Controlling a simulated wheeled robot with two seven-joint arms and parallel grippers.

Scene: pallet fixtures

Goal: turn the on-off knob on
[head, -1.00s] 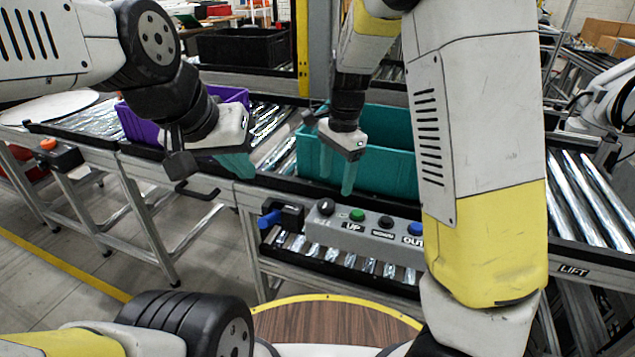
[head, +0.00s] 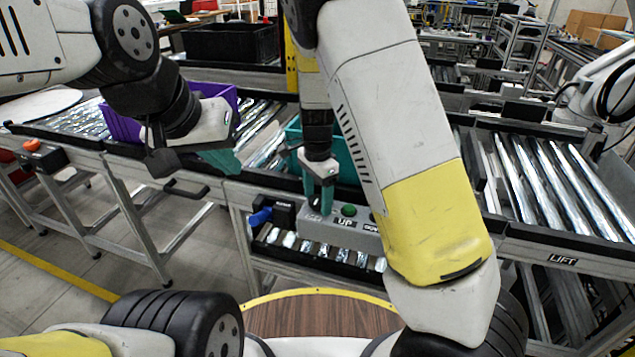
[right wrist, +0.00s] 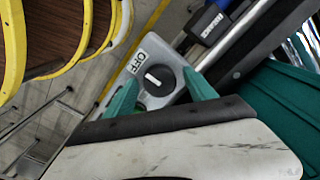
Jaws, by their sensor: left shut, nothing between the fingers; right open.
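The on-off knob (right wrist: 158,80) is round and black with a white line across it, on the grey control box (head: 347,234). In the right wrist view its white line slants toward an OFF label beside it. My right gripper (head: 321,195) points down over the left end of the box; its green fingers are apart. In the right wrist view that gripper (right wrist: 162,92) has a fingertip on either side of the knob; I cannot tell whether they touch it. In the head view the fingers hide the knob. My left gripper (head: 222,160) is shut and empty, well left of the box.
A green button (head: 348,210) sits on the box beside my right gripper. A blue-handled device (head: 261,217) is just left of the box. A teal bin (head: 346,160) stands behind the gripper, a purple bin (head: 122,122) further left. My right arm covers the box's right end.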

